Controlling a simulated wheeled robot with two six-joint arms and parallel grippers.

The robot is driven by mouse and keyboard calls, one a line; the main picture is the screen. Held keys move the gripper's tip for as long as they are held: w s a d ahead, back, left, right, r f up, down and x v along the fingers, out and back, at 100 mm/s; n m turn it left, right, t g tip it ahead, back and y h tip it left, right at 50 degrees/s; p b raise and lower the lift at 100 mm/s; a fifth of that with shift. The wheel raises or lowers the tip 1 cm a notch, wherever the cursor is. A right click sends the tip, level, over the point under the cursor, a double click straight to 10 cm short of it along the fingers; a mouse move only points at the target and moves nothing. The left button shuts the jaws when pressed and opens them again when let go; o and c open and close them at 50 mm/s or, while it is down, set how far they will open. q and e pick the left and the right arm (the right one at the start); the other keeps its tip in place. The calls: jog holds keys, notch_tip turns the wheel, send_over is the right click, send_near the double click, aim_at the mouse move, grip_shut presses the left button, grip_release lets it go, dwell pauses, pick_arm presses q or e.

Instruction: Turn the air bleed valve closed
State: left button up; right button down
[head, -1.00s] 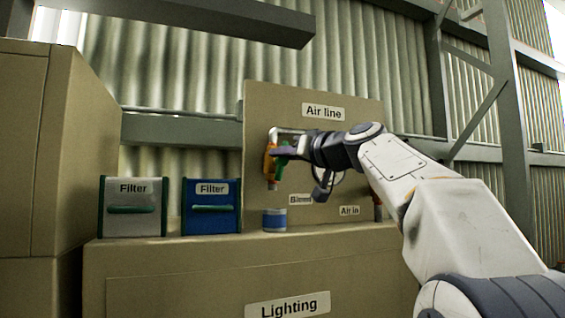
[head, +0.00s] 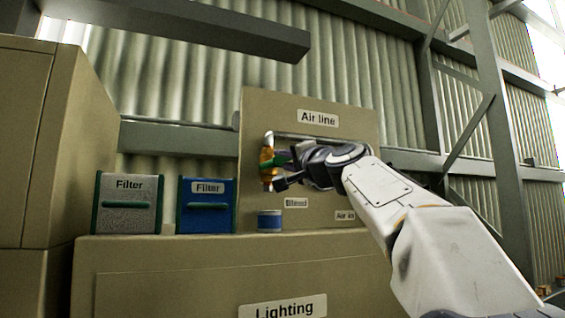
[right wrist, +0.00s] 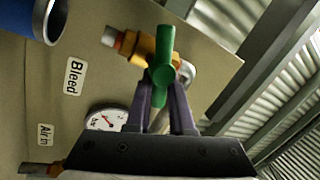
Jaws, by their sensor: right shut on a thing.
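The air bleed valve (head: 266,171) is a brass-orange fitting on the left of the beige "Air line" panel. Its green handle (head: 280,160) points sideways, to the right, across the valve body. In the right wrist view the green handle (right wrist: 163,62) stands in front of the orange body (right wrist: 140,47), between the two dark fingers. My right gripper (right wrist: 162,90) is shut on the green handle. In the head view my right gripper (head: 287,164) partly hides the handle and the pipe behind it. My left gripper is not in view.
A blue can (head: 270,221) stands below the valve on the "Lighting" cabinet (head: 180,275). A grey filter box (head: 128,207) and a blue filter box (head: 207,208) stand to the left. A pressure gauge (right wrist: 106,120) is close to my right fingers in the wrist view.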

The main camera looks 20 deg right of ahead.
jog(key=shift+d+f+m+h+p, duration=0.1)
jog(key=shift+m+h, duration=0.25)
jog(key=shift+m, duration=0.6)
jog(key=shift+a+f+m+h+p, duration=0.1)
jog(key=shift+m+h, duration=0.2)
jog(key=shift+m, duration=0.7)
jog(key=shift+d+f+m+h+p, duration=0.1)
jog(key=shift+m+h, duration=0.25)
jog(key=shift+m, duration=0.6)
jog(key=c, duration=0.8)
grip_release()
jog(key=b+v, duration=0.5)
jog(key=v, duration=0.5)
jog(key=shift+s+f, duration=0.25)
